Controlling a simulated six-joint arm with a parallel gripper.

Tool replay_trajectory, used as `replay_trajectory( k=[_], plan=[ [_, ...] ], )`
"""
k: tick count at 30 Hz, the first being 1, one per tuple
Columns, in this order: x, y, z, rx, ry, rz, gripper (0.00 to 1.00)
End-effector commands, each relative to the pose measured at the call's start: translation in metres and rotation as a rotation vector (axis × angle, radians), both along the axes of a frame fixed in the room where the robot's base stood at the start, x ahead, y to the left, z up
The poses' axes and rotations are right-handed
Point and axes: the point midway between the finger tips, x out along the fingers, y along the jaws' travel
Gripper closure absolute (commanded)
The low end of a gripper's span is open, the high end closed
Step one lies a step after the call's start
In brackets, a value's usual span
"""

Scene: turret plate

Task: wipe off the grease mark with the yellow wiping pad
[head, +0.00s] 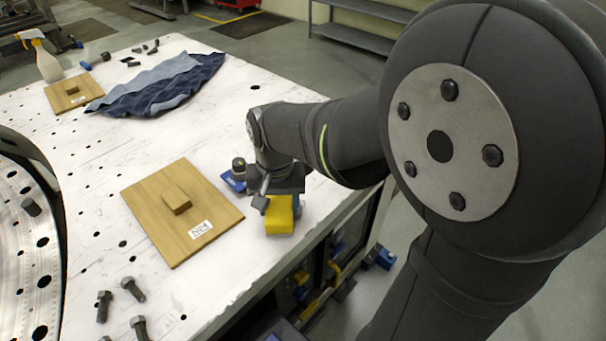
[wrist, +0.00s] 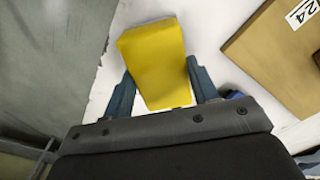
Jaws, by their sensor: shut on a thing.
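The yellow wiping pad (head: 279,216) is at the table's right edge in the head view, just right of a wooden board. My gripper (head: 281,197) is above it, pointing down, and is shut on it. In the wrist view the yellow pad (wrist: 155,62) sits between the two blue-grey fingers of my gripper (wrist: 163,88). I cannot tell whether the pad touches the table. I cannot make out a grease mark in either view.
A wooden board (head: 160,220) with a small block and a label lies left of my gripper. Several bolts (head: 131,289) lie at the front. A blue cloth (head: 165,88), a second board (head: 64,97) and a spray bottle (head: 47,62) are farther back. A perforated metal plate (head: 22,250) stands at left.

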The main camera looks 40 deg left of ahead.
Motion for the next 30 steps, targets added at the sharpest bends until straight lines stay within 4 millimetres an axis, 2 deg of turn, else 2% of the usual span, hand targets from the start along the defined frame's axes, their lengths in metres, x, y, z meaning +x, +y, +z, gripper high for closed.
replay_trajectory(
  k=[2, 3, 28, 30],
  plan=[
    [0.002, -0.001, -0.014, -0.005, 0.002, -0.001, 0.69],
    [0.007, 0.000, -0.009, 0.000, 0.000, -0.002, 0.74],
    [0.082, 0.000, -0.013, -0.003, 0.001, -0.002, 0.74],
    [0.073, 0.000, -0.012, -0.003, 0.001, 0.003, 0.74]
  ],
)
